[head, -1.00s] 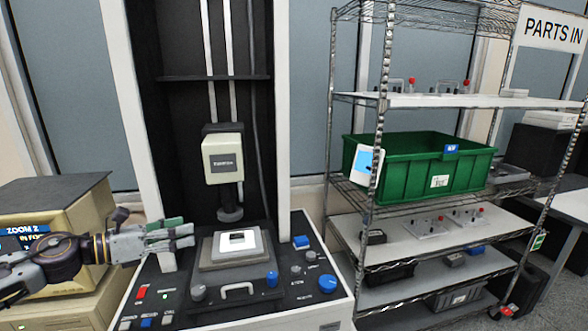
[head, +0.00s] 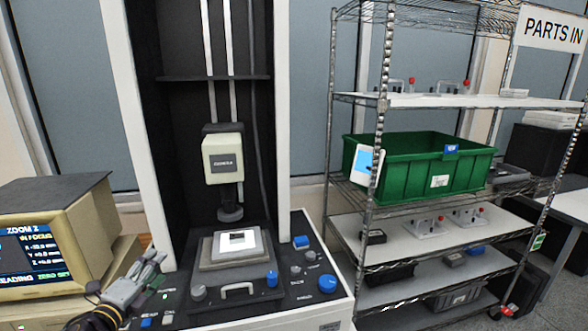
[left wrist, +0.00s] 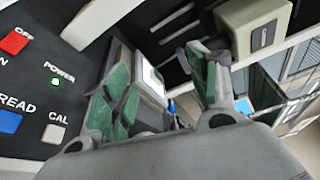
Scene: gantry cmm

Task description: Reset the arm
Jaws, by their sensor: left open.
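My left gripper (head: 150,268) is low at the left front of the measuring machine, over the left part of its control panel. Its green-padded fingers are apart with nothing between them, as the left wrist view (left wrist: 165,95) also shows. The machine's stage (head: 235,262) stands right of the gripper and carries a small white part with a dark square (head: 237,239). The cream measuring head (head: 223,157) hangs above the stage. My right gripper is not in view.
Red OFF (left wrist: 14,41) and blue READ (left wrist: 9,122) buttons lie near my left gripper. A wire rack at right holds a green bin (head: 420,170). Space in front of the rack is clear.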

